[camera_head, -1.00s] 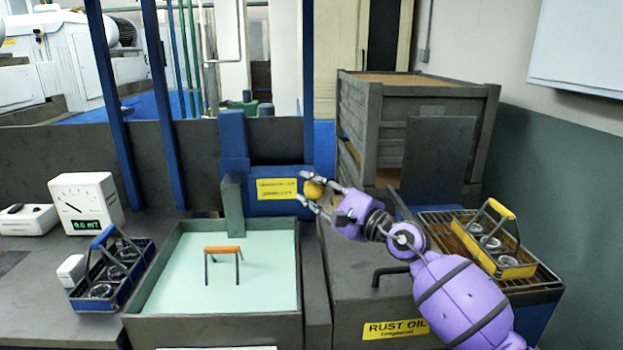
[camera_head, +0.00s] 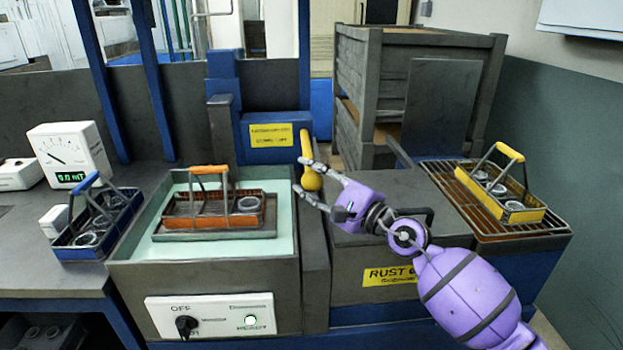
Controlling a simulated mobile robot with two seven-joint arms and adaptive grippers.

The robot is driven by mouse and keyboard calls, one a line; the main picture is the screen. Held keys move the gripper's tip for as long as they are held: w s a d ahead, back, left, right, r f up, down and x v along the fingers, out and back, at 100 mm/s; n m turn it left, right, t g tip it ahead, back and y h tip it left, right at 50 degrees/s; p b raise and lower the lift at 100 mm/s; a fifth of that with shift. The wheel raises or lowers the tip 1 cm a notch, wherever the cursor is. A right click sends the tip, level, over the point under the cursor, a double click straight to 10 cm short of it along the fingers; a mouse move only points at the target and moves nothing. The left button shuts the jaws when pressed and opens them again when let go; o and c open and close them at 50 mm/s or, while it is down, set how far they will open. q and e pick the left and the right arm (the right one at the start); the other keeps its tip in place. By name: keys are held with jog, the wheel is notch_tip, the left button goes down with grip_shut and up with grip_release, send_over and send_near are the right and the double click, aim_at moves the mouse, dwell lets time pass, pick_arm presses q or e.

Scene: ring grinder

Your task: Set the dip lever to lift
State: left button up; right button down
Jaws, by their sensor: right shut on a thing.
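The dip lever (camera_head: 306,148) is a yellow rod with a rounded knob at its near, lower end, beside the blue housing. My right gripper (camera_head: 308,182) is shut on the lever's knob, with its fingers either side of it. The orange-handled basket (camera_head: 182,222) stands raised on a grey platform (camera_head: 205,236) in the pale green bath (camera_head: 278,222), with at least one metal ring showing in it. The wording on the yellow label (camera_head: 271,136) by the lever is too small to read. My left gripper is not in view.
A blue basket of rings (camera_head: 84,252) and a meter reading 0.0 mT (camera_head: 68,152) stand at left. A switch panel (camera_head: 210,316) is on the bath's front. The rust oil tank (camera_head: 350,268) and a yellow basket (camera_head: 527,215) on a rack are at right. Wooden crates (camera_head: 365,85) stand behind.

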jog(key=shift+a+f, duration=0.1)
jog(key=shift+f, duration=0.35)
jog(key=c, duration=1.5)
grip_release()
jog(key=shift+o, duration=0.7)
jog(key=shift+w+r, duration=0.1)
jog(key=shift+r, duration=0.15)
jog(key=v, duration=1.2)
